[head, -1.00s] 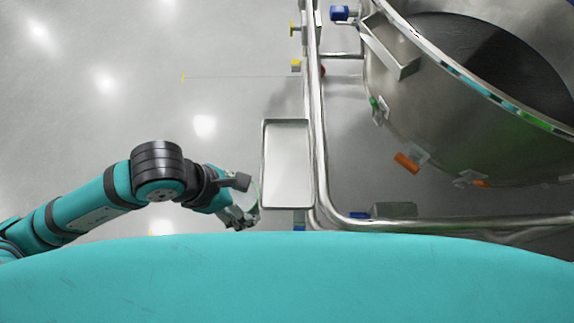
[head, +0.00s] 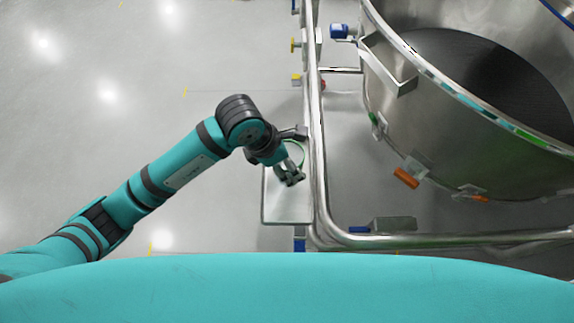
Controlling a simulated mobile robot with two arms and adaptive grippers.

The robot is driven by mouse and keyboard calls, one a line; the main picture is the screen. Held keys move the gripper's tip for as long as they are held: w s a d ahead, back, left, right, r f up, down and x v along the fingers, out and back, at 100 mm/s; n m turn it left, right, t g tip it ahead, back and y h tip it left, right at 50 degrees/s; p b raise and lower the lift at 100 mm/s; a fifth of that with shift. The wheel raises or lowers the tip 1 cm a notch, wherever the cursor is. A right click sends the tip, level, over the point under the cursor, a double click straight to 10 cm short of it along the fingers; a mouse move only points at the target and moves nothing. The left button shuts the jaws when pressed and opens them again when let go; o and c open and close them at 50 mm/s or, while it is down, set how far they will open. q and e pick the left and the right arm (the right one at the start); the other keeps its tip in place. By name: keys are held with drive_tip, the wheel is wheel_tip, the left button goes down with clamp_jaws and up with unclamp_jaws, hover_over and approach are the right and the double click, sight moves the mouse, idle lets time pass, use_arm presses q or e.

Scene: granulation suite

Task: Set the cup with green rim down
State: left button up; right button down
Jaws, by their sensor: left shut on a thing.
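The cup with green rim (head: 298,152) shows in the head view as a thin green arc, mostly hidden by my left gripper. My left gripper (head: 296,158) is shut on the cup. It is over the upper part of a small pale metal tray (head: 287,207). I cannot tell whether the cup touches the tray. My right gripper does not show.
A steel tube frame (head: 317,150) runs along the tray's right side and bends right below it. A large round steel vessel (head: 440,150) with an orange handle (head: 406,178) stands at the right. The floor (head: 90,100) at the left is clear.

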use_arm(q)
drive_tip(key=shift+f, duration=1.55)
drive_tip(key=o, duration=1.2)
drive_tip(key=v, duration=1.2)
